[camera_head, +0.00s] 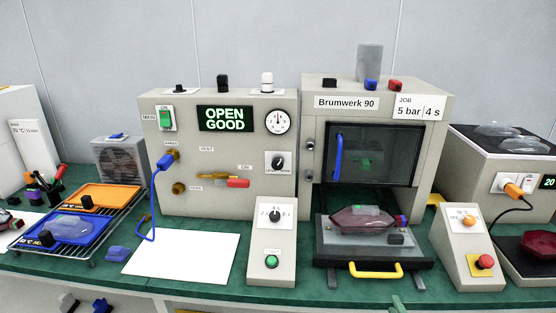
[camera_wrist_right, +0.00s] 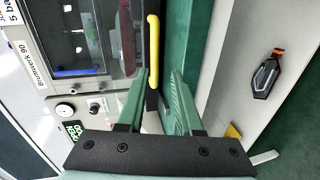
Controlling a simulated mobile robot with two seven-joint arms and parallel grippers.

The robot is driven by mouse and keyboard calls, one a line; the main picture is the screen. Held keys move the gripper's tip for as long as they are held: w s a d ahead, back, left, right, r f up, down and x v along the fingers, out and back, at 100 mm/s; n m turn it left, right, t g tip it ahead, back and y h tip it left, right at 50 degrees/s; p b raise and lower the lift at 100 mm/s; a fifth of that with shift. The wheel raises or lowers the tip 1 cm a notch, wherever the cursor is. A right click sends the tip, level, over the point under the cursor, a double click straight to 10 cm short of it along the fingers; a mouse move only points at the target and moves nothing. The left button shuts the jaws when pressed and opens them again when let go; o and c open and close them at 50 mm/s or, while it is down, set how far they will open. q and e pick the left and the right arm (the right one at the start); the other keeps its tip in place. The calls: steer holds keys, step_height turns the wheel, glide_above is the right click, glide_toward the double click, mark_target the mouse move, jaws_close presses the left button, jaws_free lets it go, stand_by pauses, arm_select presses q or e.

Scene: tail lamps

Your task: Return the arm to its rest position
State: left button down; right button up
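My right gripper (camera_wrist_right: 159,80) shows in the right wrist view with two green fingers spread and nothing between them. Beyond the fingertips is the yellow handle (camera_wrist_right: 153,50) of the drawer. In the head view that handle (camera_head: 375,270) is clear of any gripper. Only a small green tip, probably of my right gripper (camera_head: 396,303), shows at the bottom edge. My left gripper is in neither view. A dark red lamp lens (camera_head: 362,218) lies on the pulled-out drawer (camera_head: 335,250) of the Brumwerk 90 machine (camera_head: 440,130).
The green bench (camera_head: 205,287) is crowded. A leak tester (camera_head: 225,160) reading OPEN GOOD stands left of the machine, with a white sheet (camera_head: 180,255) before it. Two button boxes (camera_head: 272,245) (camera_head: 468,250) flank the drawer. A wire rack with orange (camera_head: 105,197) and blue trays (camera_head: 62,232) is left.

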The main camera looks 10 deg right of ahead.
steer(key=s+a+f+m+g+y, duration=0.2)
steer(key=s+a+f+m, duration=0.3)
steer(key=s+a, duration=0.4)
steer(key=s+a+f+m+g+y, duration=0.3)
steer(key=s+a+f+m+g, duration=0.1)
steer(key=s+a+m, duration=0.4)
steer(key=s+a, duration=0.2)
steer(key=s, duration=0.2)
steer(key=shift+s+a+f+y, duration=0.15)
steer(key=shift+a+f+y, duration=0.15)
steer(key=shift+f, duration=0.05)
stand_by(0.3)
